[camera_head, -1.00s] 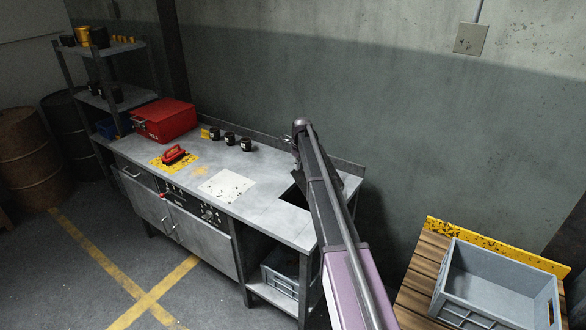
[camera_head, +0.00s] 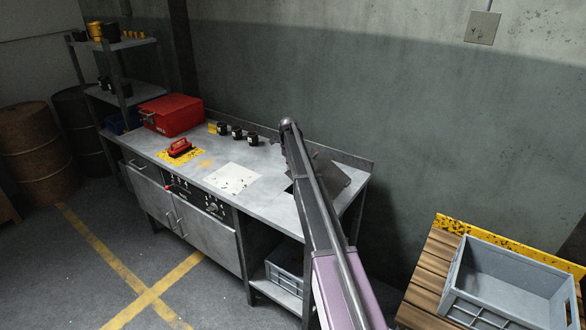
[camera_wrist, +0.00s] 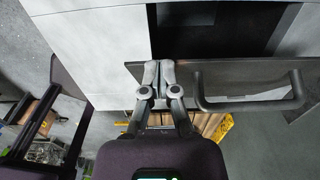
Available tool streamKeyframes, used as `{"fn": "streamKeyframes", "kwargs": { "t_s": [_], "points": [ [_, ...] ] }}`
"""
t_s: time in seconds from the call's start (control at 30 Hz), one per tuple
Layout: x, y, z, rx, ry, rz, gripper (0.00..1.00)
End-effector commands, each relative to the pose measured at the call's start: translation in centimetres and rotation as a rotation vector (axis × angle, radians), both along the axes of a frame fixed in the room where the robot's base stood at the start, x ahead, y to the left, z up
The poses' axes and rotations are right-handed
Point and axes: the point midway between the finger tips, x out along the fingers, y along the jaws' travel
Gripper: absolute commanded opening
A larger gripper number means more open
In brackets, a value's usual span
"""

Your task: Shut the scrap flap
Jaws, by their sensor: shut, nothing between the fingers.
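The scrap flap (camera_head: 333,172) is a grey plate standing tilted at the right end of the steel bench, partly hidden behind my arm. The wrist view shows it as a dark panel (camera_wrist: 230,78) with a bar handle (camera_wrist: 255,104). Beyond the panel is the dark scrap opening (camera_wrist: 215,35) in the bench top. My gripper (camera_wrist: 158,66) is shut and empty, its fingertips over the left part of the flap panel. I cannot tell whether they touch it. In the head view, my arm hides the gripper.
The steel bench (camera_head: 270,197) carries a red box (camera_head: 171,115), several dark cups and a red-handled tool (camera_head: 180,147). A grey crate (camera_head: 508,285) sits on a wooden pallet-like stand at the right. A wall rises close behind the bench.

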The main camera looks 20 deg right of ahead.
Motion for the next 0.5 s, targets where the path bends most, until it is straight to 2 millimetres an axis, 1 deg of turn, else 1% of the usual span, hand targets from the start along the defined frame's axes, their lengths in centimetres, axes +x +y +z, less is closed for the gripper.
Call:
{"fn": "streamKeyframes", "kwargs": {
  "t_s": [0.03,0.3,0.5],
  "points": [
    [0.3,0.2,-1.4,0.0,0.0,0.0,0.0],
    [1.2,1.2,-4.7,0.0,0.0,0.001,0.0],
    [1.7,1.7,-6.8,0.0,0.0,0.0,0.0]
  ]
}}
